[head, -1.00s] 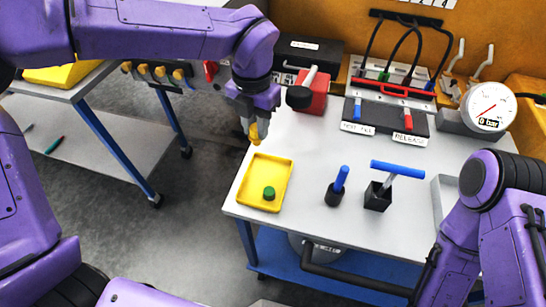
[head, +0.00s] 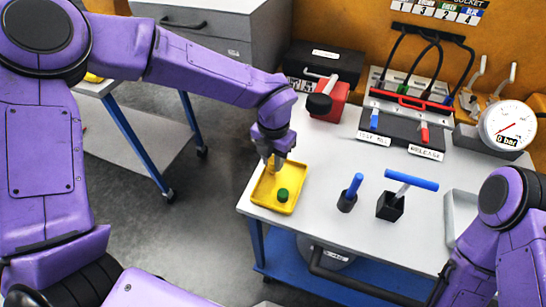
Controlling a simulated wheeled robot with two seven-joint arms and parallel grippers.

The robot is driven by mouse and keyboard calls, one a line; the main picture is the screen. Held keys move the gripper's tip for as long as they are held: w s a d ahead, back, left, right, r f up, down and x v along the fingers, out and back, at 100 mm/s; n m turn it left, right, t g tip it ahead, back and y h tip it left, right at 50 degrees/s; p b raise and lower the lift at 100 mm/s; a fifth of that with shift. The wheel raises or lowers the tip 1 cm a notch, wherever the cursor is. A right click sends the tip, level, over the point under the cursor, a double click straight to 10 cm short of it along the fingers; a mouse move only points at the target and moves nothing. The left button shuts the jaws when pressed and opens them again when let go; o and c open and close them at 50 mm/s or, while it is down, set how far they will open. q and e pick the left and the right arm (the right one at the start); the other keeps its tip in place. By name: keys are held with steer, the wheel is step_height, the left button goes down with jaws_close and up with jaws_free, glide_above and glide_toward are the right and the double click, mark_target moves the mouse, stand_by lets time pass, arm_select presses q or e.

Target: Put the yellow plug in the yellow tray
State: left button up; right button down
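The yellow tray (head: 262,199) lies on the near left corner of the white table. My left gripper (head: 272,162) comes down over the back part of the tray, fingers pointing down. It is shut on the yellow plug (head: 270,166), which shows as a small yellow piece between the fingertips. The plug is mostly hidden, and I cannot tell whether it touches the tray floor. A green plug (head: 283,195) stands in the front part of the tray. My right arm is at the lower right, with its gripper out of view.
Right of the tray stand a blue-handled tool in a black holder (head: 347,201) and a blue T-handle in a black block (head: 390,207). A red and black unit (head: 329,104) stands behind. A pressure gauge (head: 508,127) and a grey tray (head: 451,219) are at right.

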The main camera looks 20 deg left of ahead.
arm_select(q)
steer(key=o, duration=0.4)
steer(key=shift+w+f, duration=0.1)
step_height(320, 180, up, 13)
steer(key=shift+f, duration=0.2)
